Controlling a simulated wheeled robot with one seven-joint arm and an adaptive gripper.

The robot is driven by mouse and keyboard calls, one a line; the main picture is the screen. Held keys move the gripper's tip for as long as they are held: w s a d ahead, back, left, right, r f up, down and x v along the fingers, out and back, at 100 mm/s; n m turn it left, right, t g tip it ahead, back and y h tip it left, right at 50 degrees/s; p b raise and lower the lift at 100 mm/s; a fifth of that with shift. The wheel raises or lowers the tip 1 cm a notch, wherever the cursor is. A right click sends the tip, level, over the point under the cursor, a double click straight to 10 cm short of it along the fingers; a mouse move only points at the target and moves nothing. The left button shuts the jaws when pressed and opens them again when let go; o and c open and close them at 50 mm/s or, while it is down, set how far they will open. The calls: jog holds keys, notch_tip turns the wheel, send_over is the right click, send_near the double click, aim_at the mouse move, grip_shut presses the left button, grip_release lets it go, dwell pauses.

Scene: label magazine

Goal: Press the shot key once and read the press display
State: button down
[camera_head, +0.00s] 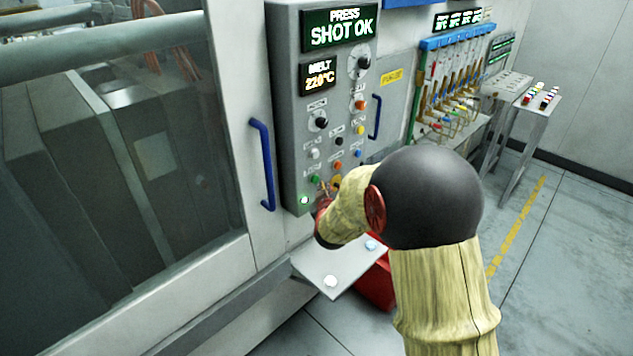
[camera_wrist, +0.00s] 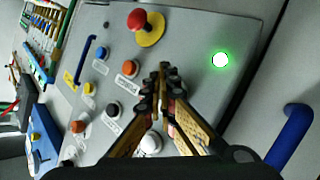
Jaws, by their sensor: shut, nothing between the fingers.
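The press display (camera_head: 338,30) at the top of the grey control panel (camera_head: 290,110) reads "PRESS SHOT OK". The panel carries several coloured keys; their labels are too small to read, so I cannot tell which is the shot key by name. A key glowing white with a green ring (camera_wrist: 220,60) sits right of my fingertips in the wrist view; it also shows low on the panel in the head view (camera_head: 304,200). My gripper (camera_wrist: 162,75) is shut and empty, its tips in front of the panel's lower part. I cannot tell whether they touch it.
A melt display (camera_head: 318,78) sits below the press display; its digits are blurred. A red mushroom button (camera_wrist: 138,19) on yellow is above my fingertips in the wrist view. A blue door handle (camera_head: 263,165) stands left of the panel. A small shelf (camera_head: 335,265) juts out below.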

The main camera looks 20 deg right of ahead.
jog(key=shift+s+d+b, duration=0.2)
jog(key=shift+s+d, duration=0.1)
jog(key=shift+s, duration=0.5)
jog(key=shift+s+d+b, duration=0.25)
jog(key=shift+s, duration=0.5)
jog(key=shift+s+d+b, duration=0.2)
jog(key=shift+s+d, duration=0.1)
jog(key=shift+s, duration=0.5)
